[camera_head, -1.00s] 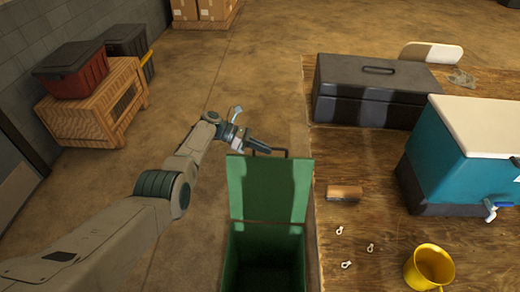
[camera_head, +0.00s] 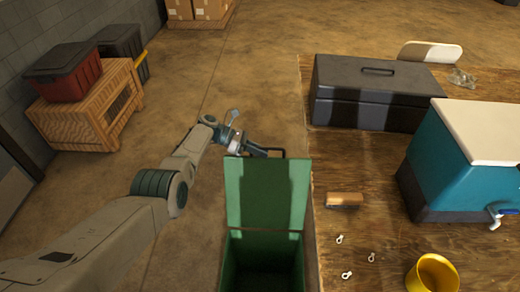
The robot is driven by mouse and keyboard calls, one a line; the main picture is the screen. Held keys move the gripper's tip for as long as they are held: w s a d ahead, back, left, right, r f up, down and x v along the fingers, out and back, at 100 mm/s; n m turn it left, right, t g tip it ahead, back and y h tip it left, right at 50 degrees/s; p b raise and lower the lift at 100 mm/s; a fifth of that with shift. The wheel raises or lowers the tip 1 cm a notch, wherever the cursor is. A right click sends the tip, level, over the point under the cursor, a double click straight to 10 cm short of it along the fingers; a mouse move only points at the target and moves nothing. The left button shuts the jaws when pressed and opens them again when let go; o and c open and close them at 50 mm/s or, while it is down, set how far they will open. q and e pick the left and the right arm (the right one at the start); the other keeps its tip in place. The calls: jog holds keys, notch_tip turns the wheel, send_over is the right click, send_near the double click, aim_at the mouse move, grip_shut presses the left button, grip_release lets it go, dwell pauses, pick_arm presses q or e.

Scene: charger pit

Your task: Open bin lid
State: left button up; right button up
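A green bin (camera_head: 233,262) stands at the bottom centre, beside the table's left edge. Its green lid (camera_head: 265,195) is raised and stands up at the far side of the opening, so the dark inside shows. A dark handle (camera_head: 278,152) sticks up at the lid's top edge. My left gripper (camera_head: 250,146) is at the top of the lid, close to the handle. One finger is spread away from the other, so it looks open. I cannot tell whether it touches the handle. My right gripper is not in view.
The wooden table (camera_head: 365,185) on the right holds a black toolbox (camera_head: 370,95), a teal cooler (camera_head: 455,165), a yellow mug (camera_head: 433,272), a small brown block (camera_head: 344,200) and several small metal pieces. A wooden crate (camera_head: 85,115) stands at the left. The floor between is clear.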

pick_arm(q)
jog(key=shift+r, duration=0.2)
jog(key=shift+w+a+r, duration=0.15)
jog(key=shift+a, duration=0.25)
jog(key=b+v, duration=0.1)
jog(key=v, duration=0.9)
jog(key=shift+b, duration=0.35)
jog(key=shift+f, duration=0.25)
